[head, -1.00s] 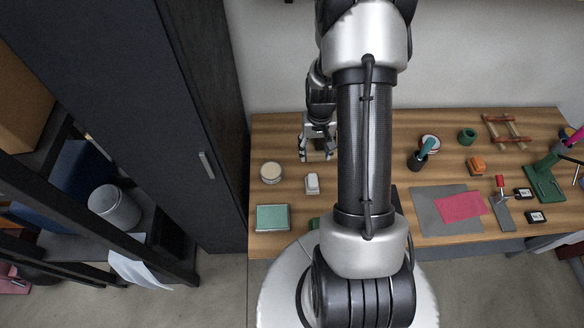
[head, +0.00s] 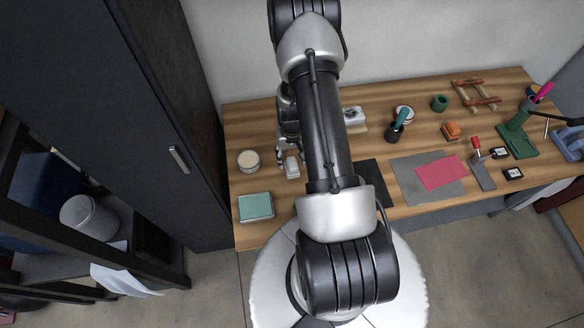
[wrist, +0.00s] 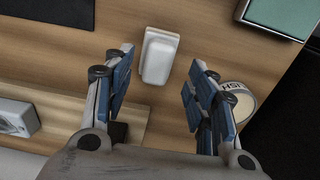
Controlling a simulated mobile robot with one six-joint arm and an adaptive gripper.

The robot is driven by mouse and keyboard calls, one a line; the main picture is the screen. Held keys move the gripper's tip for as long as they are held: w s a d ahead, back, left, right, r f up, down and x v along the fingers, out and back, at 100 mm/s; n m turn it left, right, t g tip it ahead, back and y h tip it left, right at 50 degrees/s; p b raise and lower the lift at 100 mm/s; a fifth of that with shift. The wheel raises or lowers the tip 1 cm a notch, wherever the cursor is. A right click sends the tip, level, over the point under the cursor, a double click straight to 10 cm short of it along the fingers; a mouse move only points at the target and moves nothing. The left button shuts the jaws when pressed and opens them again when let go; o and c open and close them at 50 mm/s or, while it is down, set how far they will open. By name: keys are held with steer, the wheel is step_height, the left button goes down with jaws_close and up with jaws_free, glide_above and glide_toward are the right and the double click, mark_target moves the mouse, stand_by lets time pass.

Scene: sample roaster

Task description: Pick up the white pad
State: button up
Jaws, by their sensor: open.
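The white pad (head: 291,166) is a small white block lying on the wooden table, left of my arm in the head view. In the wrist view the white pad (wrist: 159,56) lies at the upper middle, ahead of the fingertips and roughly centred between them. My gripper (wrist: 161,76) is open and empty, with blue-lined fingers apart on both sides. In the head view my gripper (head: 288,150) is just beyond the pad, partly hidden by my arm. Its height above the table is hard to tell.
A round cream-topped tin (head: 248,160) stands left of the pad, and a green-topped square box (head: 256,206) sits nearer the table's front. A dark mat (head: 371,180) and a grey mat (head: 405,176) lie to the right. A dark cabinet (head: 160,120) borders the table's left.

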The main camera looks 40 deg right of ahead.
mark_target(292, 163)
steer(key=f, duration=0.2)
steer(key=f+b, duration=0.1)
steer(key=f, duration=0.1)
steer(key=shift+w+d+f, duration=0.1)
steer(key=shift+d+f, duration=0.1)
steer(key=shift+f, duration=0.15)
jaws_close()
stand_by(0.4)
